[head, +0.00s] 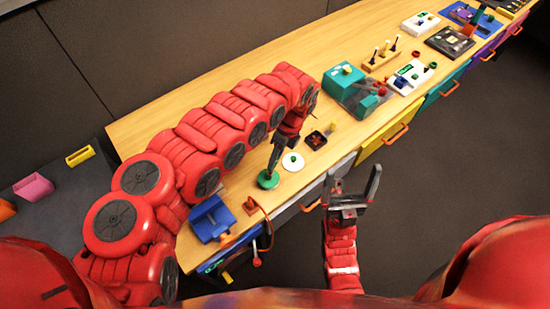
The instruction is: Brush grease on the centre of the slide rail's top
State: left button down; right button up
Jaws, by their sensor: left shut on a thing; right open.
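My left gripper (277,153) points down over the near part of the wooden bench. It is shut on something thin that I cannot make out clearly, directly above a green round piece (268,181). Whether the two touch cannot be told. I cannot pick out the brush, the grease or the slide rail with certainty. My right gripper (352,178) is open and empty, in front of the bench edge.
A blue tray (210,219) and a small brown block (252,206) stand at the near end. A teal box (343,78), a wooden stand with several pegs (381,57) and a white panel (411,77) stand further right. Drawers with orange handles (396,134) line the front.

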dwell(0.5)
pick_arm(q)
notch_tip(320, 180, up, 2)
jog(key=shift+p, duration=0.8)
jog(key=shift+r+p, duration=1.55)
jog(key=shift+r, duration=1)
jog(key=shift+f, duration=0.1)
